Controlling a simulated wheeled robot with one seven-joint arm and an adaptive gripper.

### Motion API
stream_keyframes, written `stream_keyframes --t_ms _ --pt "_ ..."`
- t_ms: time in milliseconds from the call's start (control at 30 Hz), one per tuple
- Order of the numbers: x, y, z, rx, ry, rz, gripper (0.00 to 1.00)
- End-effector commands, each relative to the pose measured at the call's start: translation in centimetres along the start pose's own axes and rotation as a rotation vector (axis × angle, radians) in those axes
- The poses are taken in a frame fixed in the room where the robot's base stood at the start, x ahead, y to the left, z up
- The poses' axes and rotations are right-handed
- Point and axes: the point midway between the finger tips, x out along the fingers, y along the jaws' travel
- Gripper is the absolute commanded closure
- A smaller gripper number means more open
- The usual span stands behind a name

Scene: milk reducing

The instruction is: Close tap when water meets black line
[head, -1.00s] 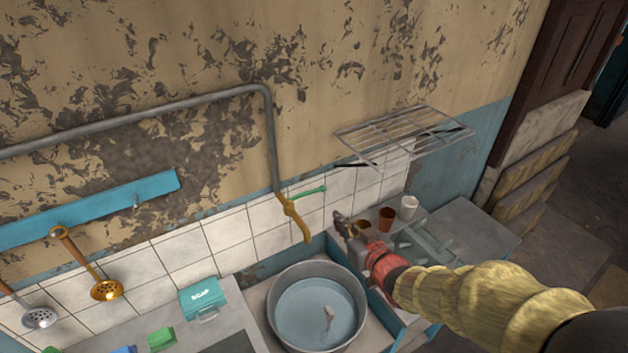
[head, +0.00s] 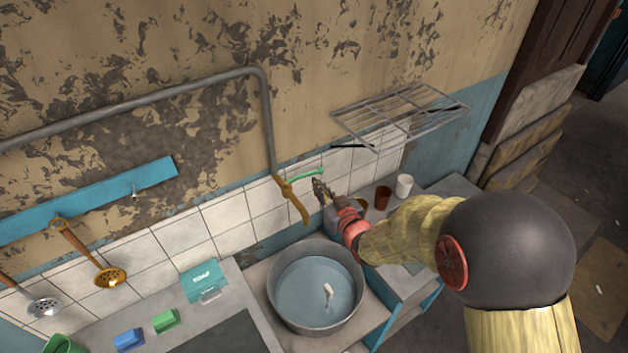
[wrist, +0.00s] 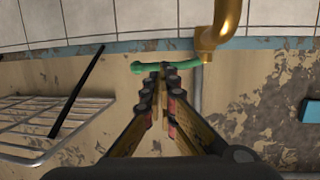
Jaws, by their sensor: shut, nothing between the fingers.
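The brass tap (head: 290,200) hangs from the grey wall pipe, with its green handle (head: 306,174) pointing right. My gripper (head: 318,186) is shut and empty, close to the handle's right end in the head view. In the wrist view my gripper (wrist: 163,72) has its fingertips together at the green handle (wrist: 165,67); whether they touch it I cannot tell. The brass spout (wrist: 218,35) shows beside it. Below the tap stands a round metal pot (head: 316,322) holding bluish water (head: 305,280) with a small white object in it. No black line is discernible on the pot.
A wire rack (head: 400,110) juts from the wall above and right of my gripper. A brown cup (head: 383,197) and a white cup (head: 404,185) stand on the counter to the right. A soap box (head: 202,279) and sponges lie left of the pot.

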Motion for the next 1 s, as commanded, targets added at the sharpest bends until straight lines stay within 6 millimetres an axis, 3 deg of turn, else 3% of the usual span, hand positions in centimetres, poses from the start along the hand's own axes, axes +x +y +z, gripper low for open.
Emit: stream_keyframes --t_ms 100,300,800,1000 --pt "1.7 -0.1 0.0 0.0 -0.001 -0.002 1.0" --pt "3.4 0.0 0.0 0.0 -0.001 0.0 1.0" --pt "3.8 0.0 0.0 0.0 0.0 0.0 1.0" --pt "4.8 0.2 0.2 0.0 0.001 -0.001 1.0"
